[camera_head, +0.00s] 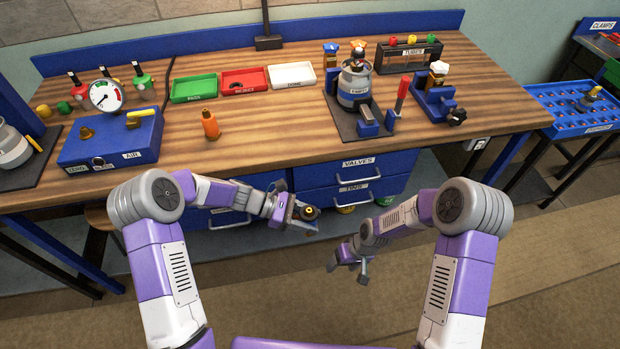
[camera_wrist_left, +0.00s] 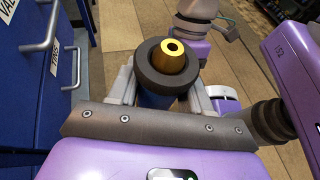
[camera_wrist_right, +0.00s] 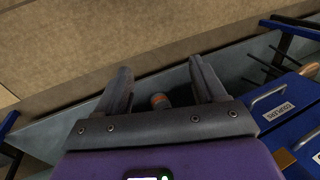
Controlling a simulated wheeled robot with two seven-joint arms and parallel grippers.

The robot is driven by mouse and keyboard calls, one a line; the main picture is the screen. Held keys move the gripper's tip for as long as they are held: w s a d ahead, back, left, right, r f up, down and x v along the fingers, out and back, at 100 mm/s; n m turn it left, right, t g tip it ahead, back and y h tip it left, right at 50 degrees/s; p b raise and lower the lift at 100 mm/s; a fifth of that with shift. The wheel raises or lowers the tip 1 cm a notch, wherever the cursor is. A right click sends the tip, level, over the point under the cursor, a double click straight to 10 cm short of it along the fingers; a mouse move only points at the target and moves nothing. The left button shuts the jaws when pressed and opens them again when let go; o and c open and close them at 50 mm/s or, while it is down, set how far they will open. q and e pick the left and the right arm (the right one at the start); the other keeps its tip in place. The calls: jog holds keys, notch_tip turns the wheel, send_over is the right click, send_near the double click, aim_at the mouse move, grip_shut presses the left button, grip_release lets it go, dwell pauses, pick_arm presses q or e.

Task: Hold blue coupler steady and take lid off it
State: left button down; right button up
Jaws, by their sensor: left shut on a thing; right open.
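My left gripper (camera_head: 300,216) is shut on the blue coupler (camera_head: 310,212), in front of the bench drawers. In the left wrist view the coupler shows a wide black ring (camera_wrist_left: 147,82) around a brass nozzle (camera_wrist_left: 172,57), with a bit of blue body below, between the fingers. I cannot tell whether the black ring is the lid. My right gripper (camera_head: 362,270) is open and empty, lower and to the right of the coupler, apart from it. In the right wrist view its fingers (camera_wrist_right: 163,80) are spread, with the floor beyond.
The wooden bench (camera_head: 260,135) stands behind both grippers, its blue drawers (camera_head: 350,172) close by. On it are a green tray (camera_head: 195,88), a red tray (camera_head: 245,80), a white tray (camera_head: 292,75), an orange bottle (camera_head: 210,124) and a gauge box (camera_head: 110,138). Open floor lies right of my right gripper.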

jog(key=w+a+r+n+h, duration=0.15)
jog(key=w+r+n, duration=0.25)
jog(key=w+r, duration=0.4)
notch_tip(320, 180, up, 24)
jog(key=f+n+h, duration=0.1)
jog(key=n+h, duration=0.1)
jog(key=n, duration=0.4)
send_over(308, 212)
jog(key=w, duration=0.1)
jog(key=shift+g, duration=0.3)
jog(key=f, duration=1.1)
jog(key=shift+s, duration=0.4)
jog(key=shift+c, duration=0.2)
jog(key=shift+s+a, duration=0.1)
jog(key=c, duration=1)
jog(key=shift+r, duration=0.1)
